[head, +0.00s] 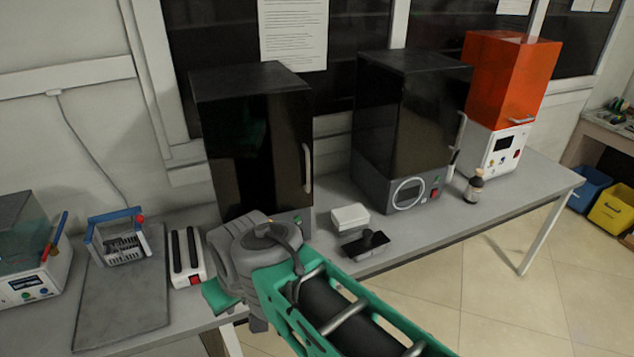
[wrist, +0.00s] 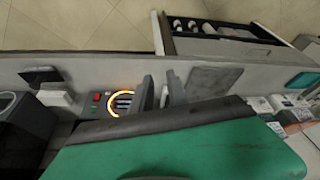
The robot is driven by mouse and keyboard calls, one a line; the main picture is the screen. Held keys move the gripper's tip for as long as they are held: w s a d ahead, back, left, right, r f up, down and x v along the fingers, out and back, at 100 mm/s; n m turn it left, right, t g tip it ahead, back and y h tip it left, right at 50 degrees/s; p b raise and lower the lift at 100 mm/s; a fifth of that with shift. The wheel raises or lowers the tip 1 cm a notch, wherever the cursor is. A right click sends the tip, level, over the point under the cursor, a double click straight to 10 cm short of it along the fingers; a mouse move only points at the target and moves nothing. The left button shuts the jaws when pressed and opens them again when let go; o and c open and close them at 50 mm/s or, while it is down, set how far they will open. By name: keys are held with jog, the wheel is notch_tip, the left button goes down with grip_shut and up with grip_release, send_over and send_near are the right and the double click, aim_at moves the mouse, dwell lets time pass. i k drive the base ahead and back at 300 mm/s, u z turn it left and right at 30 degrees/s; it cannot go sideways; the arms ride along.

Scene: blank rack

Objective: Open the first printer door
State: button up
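The nearest black printer (head: 240,150), on the left of the black pair, stands on the grey table with a dark see-through door (head: 285,140) that looks shut. Its pale upright handle (head: 307,168) is on the door's right side. My arm covers the front of its base in the head view, and my fingers are hidden there. In the wrist view, which looks upside down, my gripper (wrist: 160,90) has its two fingers apart with nothing between them. A lit ring display (wrist: 121,102) shows beside them, and a dark-edged green surface (wrist: 200,150) fills the bottom.
A second black printer (head: 415,110) and an orange-topped one (head: 510,80) stand to the right. A white box (head: 350,217), a dark scoop (head: 365,243) and a small bottle (head: 474,186) are on the table (head: 440,225). A grey mat (head: 125,300) lies left.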

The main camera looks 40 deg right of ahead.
aim_at(255, 145)
jog(key=k, duration=1.1)
jog(key=u, duration=0.55)
jog(key=i, duration=1.85)
jog(key=z, duration=0.7)
